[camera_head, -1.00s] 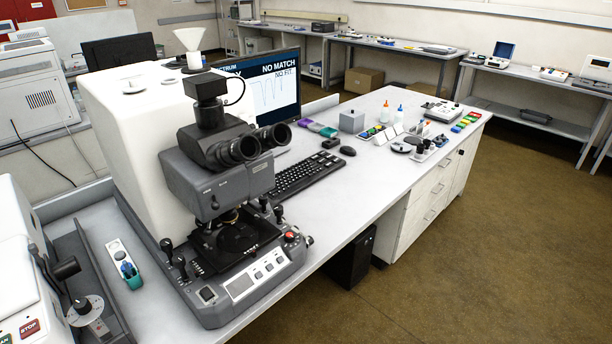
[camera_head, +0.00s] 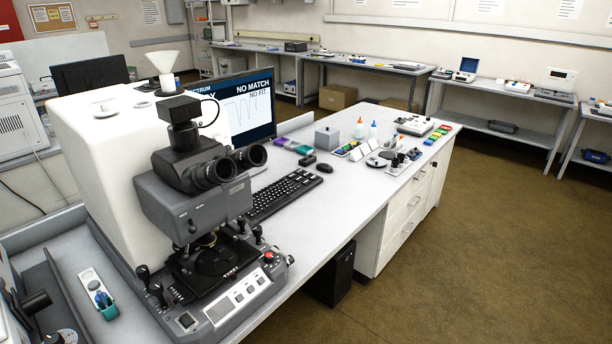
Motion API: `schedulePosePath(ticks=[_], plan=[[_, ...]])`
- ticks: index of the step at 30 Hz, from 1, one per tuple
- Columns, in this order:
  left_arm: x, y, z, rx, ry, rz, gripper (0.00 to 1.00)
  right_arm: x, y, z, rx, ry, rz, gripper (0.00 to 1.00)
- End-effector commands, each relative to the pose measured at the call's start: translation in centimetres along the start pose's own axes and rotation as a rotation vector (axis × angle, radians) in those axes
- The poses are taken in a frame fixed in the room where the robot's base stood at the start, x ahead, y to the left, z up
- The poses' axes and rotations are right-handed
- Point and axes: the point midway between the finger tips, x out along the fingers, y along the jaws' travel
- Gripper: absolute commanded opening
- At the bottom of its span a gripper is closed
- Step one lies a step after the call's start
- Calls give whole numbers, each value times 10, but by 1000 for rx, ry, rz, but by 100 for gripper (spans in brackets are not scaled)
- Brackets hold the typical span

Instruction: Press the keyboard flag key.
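The black keyboard (camera_head: 284,194) lies on the white bench between the microscope and the mouse. Its single keys are too small to tell apart, so I cannot pick out the flag key. The monitor (camera_head: 243,108) behind it reads "NO MATCH" and "NO FIT" above a spectrum curve. The infrared microscope (camera_head: 195,190), with a white body and dark grey front, stands to the left of the keyboard and hides part of the bench behind it. Neither of my grippers shows in the head view.
A black mouse (camera_head: 324,168) lies right of the keyboard. A grey box (camera_head: 327,137), bottles and coloured trays stand farther along the bench (camera_head: 330,205). A black computer case (camera_head: 333,274) stands under it. The brown floor (camera_head: 480,240) at right is open.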

Motion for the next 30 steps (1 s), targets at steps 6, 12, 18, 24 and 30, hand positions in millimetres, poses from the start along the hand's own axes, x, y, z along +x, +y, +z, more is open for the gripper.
schedulePosePath(ticks=[6, 12, 18, 24, 30], plan=[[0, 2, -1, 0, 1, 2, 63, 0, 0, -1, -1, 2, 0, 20], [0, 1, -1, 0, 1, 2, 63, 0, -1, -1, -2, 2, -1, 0], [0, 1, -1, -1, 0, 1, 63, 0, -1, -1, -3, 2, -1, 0], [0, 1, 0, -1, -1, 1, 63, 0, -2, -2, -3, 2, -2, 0], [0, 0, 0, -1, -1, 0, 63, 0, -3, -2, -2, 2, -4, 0]])
